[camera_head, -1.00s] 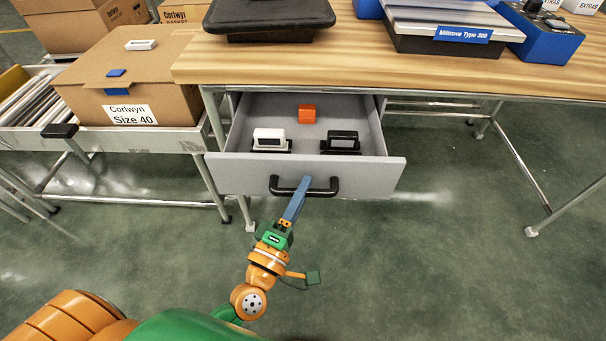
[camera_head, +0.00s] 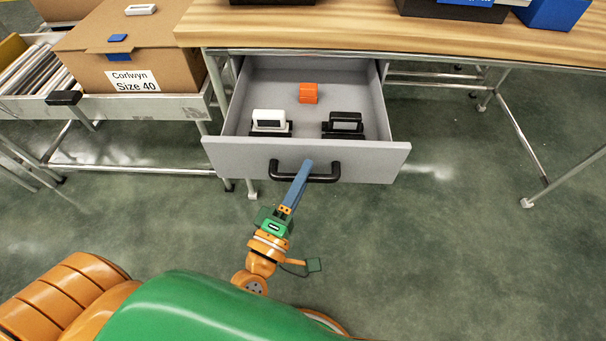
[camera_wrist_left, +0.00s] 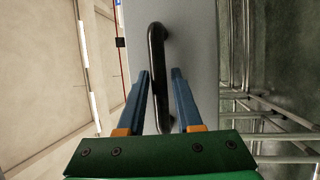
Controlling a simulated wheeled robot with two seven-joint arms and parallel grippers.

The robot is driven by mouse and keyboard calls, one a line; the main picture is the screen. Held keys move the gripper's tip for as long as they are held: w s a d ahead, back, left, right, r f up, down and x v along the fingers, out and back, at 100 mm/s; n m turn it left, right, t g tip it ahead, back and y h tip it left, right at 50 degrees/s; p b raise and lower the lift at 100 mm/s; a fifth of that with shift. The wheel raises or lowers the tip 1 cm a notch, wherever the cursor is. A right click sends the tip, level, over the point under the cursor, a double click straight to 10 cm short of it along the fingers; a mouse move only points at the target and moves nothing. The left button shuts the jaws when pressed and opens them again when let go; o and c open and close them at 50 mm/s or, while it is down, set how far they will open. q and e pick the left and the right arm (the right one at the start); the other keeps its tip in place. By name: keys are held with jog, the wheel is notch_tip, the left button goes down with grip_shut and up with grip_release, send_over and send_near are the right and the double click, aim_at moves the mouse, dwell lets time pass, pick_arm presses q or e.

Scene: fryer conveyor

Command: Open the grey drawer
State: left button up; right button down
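The grey drawer (camera_head: 230,157) under the wooden table is pulled well out, with its inside showing. Its black bar handle (camera_head: 322,178) is on the front panel. My left gripper (camera_head: 302,172) is at the handle. In the left wrist view the two blue fingers (camera_wrist_left: 161,75) stand apart, one on each side of the handle (camera_wrist_left: 157,60), with narrow gaps showing; they do not look clamped on it. The drawer front (camera_wrist_left: 195,40) fills the middle of that view. My right gripper is not in view.
In the drawer are an orange block (camera_head: 308,93), a white device (camera_head: 269,119) and a black device (camera_head: 345,122). The wooden table (camera_head: 350,30) is above. A cardboard box (camera_head: 110,60) sits on a roller rack at left. Green floor is clear at right.

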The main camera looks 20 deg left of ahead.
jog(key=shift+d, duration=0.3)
pick_arm(q)
jog(key=v, duration=0.7)
jog(key=shift+b, duration=0.4)
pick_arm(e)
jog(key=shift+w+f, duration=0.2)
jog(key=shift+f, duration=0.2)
